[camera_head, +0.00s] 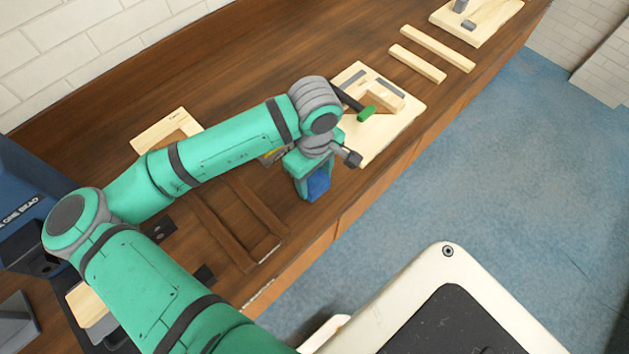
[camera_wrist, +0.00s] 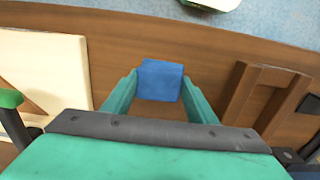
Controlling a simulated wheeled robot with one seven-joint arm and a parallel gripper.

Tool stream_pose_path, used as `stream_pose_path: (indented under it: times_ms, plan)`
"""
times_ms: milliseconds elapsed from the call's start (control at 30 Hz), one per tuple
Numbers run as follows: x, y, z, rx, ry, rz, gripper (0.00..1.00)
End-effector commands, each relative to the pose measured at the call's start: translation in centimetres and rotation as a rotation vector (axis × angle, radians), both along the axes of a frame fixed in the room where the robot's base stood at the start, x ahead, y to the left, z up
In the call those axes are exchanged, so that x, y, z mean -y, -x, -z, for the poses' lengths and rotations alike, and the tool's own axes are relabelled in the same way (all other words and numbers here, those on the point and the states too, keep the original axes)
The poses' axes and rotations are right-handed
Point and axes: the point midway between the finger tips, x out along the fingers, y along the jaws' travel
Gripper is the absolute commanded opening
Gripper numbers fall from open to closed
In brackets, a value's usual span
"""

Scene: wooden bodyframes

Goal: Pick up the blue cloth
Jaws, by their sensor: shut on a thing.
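The blue cloth (camera_wrist: 160,80) is a small folded square between the two fingers of my gripper (camera_wrist: 158,88) in the wrist view. Both fingertips touch its sides, and my gripper is shut on it. In the head view the cloth (camera_head: 318,185) shows below my gripper (camera_head: 311,183), near the front edge of the wooden bench. I cannot tell whether it still rests on the bench top or is a little above it.
A light wooden board (camera_head: 412,116) with a green-handled tool (camera_head: 366,113) lies beyond my gripper. A dark wooden frame (camera_head: 222,222) lies to the left. Pale strips (camera_head: 437,48) lie farther along the bench (camera_head: 250,62). Blue floor (camera_head: 500,170) is open at right.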

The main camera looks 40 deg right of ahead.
Motion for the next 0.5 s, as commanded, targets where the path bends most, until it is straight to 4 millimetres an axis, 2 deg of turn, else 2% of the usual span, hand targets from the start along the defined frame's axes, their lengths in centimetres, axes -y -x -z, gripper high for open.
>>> stream_pose_path:
  times_ms: [267,367,500]
  plan:
    - [0.0,0.0,-0.4,0.0,0.001,0.0,0.31]
    - [0.1,0.0,-1.2,0.0,0.002,0.0,0.31]
    - [0.1,0.0,-3.4,0.001,0.004,0.0,0.31]
